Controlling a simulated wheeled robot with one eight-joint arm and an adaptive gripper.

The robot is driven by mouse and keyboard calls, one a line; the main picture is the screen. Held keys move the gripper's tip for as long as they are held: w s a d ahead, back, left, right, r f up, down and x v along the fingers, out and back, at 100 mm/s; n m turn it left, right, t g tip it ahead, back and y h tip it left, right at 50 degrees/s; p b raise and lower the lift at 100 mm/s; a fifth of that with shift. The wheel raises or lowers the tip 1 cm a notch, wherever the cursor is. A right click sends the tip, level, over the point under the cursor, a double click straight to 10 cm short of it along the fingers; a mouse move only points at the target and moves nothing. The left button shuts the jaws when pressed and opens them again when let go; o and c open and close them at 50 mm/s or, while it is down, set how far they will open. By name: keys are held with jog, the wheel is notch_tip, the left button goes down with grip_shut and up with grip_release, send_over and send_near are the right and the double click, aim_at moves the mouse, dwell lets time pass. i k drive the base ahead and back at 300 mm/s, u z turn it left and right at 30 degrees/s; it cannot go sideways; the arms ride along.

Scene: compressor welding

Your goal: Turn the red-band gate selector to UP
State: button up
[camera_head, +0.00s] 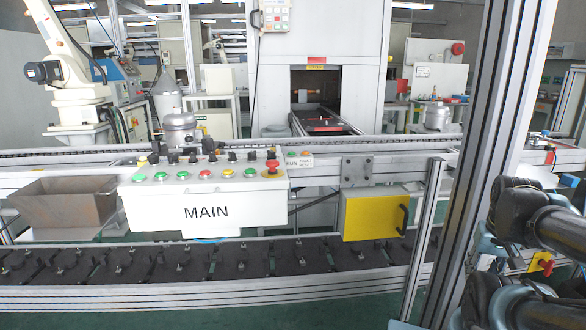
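The white MAIN control panel (160,207) is left of centre, in front of the conveyor. Several black selector-type knobs (231,155) stand along its back edge, above a row of green, red and yellow buttons. A large red mushroom button (272,166) is at its right end. No red band can be made out on any knob, so I cannot tell which one is the red-band gate selector. UP markings are not readable. Dark links of my arm show at the right edge. My gripper is not in view.
A yellow box (373,214) with a black handle hangs right of the panel. A metal bin (66,205) is at its left. An aluminium post (497,130) stands between my arm links and the panel. A conveyor (400,146) runs behind.

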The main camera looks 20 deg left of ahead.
aim_at(193, 159)
jog(key=u, duration=2.3)
